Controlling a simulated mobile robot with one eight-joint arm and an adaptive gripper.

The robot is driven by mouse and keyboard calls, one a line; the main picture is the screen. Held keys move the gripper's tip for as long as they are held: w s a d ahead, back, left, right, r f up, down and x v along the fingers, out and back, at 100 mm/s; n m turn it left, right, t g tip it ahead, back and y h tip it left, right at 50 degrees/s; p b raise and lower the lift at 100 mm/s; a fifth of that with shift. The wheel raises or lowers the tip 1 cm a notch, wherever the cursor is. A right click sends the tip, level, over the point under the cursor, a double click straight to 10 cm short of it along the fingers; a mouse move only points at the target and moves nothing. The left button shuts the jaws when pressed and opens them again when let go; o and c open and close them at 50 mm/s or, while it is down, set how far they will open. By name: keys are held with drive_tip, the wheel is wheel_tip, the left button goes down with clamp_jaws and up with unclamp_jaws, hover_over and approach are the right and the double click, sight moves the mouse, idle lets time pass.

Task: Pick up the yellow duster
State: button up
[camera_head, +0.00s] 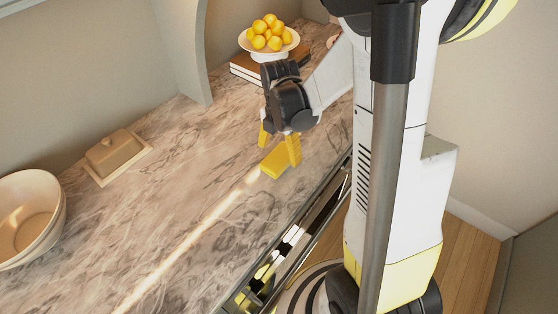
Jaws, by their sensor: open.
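The yellow duster (274,164) is a small, flat yellow block lying on the marble counter (190,190), near the counter's front edge. My gripper (279,148) points down over it with two yellow fingers spread apart. The left finger is beyond the duster's upper left side, and the right finger overlaps its right end in the picture. I cannot tell whether either finger touches it. Nothing is seen held between the fingers.
A beige butter dish (117,155) and stacked bowls (28,215) stand to the left. The counter's middle is clear.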

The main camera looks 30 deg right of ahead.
wheel_tip(320, 180, down, 3)
drive_tip(key=shift+r+b, duration=0.1)
drive_tip(key=shift+b, duration=0.2)
drive_tip(key=c, duration=1.1)
drive_tip(key=shift+r, duration=0.55)
drive_tip(key=r, duration=0.1)
drive_tip(key=r+p, duration=0.2)
drive_tip(key=r, duration=0.1)
drive_tip(key=shift+s+d, duration=0.35)
drive_tip(key=shift+s, duration=0.05)
drive_tip(key=s+d+r+p, duration=0.2)
drive_tip(key=s+d+r, duration=0.4)
drive_tip(key=s+d, duration=0.1)
drive_tip(key=shift+s+p, duration=0.4)
drive_tip(key=shift+o, duration=0.4)
drive_tip(key=shift+d, duration=0.1)
